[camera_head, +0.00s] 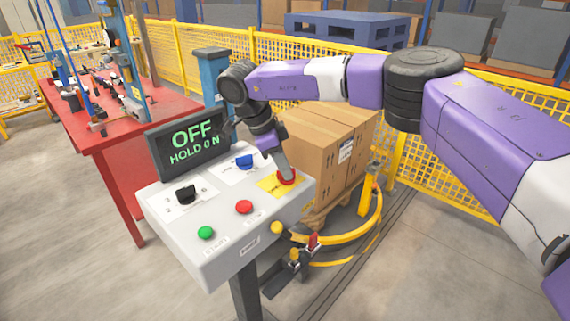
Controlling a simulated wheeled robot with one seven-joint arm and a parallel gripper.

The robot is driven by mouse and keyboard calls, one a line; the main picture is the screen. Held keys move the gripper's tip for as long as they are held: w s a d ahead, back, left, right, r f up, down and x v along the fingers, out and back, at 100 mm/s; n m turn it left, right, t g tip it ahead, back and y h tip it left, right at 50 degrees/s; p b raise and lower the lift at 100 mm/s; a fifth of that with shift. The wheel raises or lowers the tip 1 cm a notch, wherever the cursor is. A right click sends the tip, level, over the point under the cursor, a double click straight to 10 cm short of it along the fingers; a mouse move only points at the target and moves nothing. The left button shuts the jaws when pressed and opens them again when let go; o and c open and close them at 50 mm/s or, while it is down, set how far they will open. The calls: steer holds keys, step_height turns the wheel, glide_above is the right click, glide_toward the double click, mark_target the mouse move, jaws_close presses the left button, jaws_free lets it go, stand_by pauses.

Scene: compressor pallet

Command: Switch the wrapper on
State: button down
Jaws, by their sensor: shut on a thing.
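The wrapper's grey control panel (222,212) stands on a post in the middle of the view. Its black screen (188,143) reads "OFF" and "HOLD 0 N" in green. A red mushroom button (288,178) sits on a yellow plate (268,184) at the panel's right corner. My gripper (283,168) points down and is shut on this red button; its fingertips are partly hidden. A black rotary knob (186,194) and a blue knob (245,161) sit on white plates. A flat red button (244,207) and a green button (206,233) are nearer the front edge.
Cardboard boxes (318,152) stand on a pallet behind the panel, with a curved yellow rail (350,238) around it. A red table (105,135) with tools is at left. Yellow mesh fencing (440,160) runs behind. Floor at front left is clear.

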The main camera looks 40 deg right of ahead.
steer(key=m+p, duration=0.1)
steer(key=m, duration=0.1)
steer(key=m+g+y+p, duration=0.1)
steer(key=m, duration=0.1)
steer(key=shift+w+d+r+m+y+p, duration=0.1)
steer(key=shift+w+r+m+y+p, duration=0.1)
steer(key=shift+m+y+p, duration=0.15)
steer(key=shift+d+f+m+g+y+p, duration=0.15)
steer(key=shift+m+y+p, duration=0.35)
steer(key=shift+m, duration=0.8)
steer(key=shift+r+m+g+y+p, duration=0.15)
steer(key=shift+m+y+p, duration=0.3)
steer(key=shift+m, duration=0.8)
steer(key=shift+f, duration=0.15)
steer(key=c, duration=1.4)
jaws_free()
steer(key=shift+c, duration=0.2)
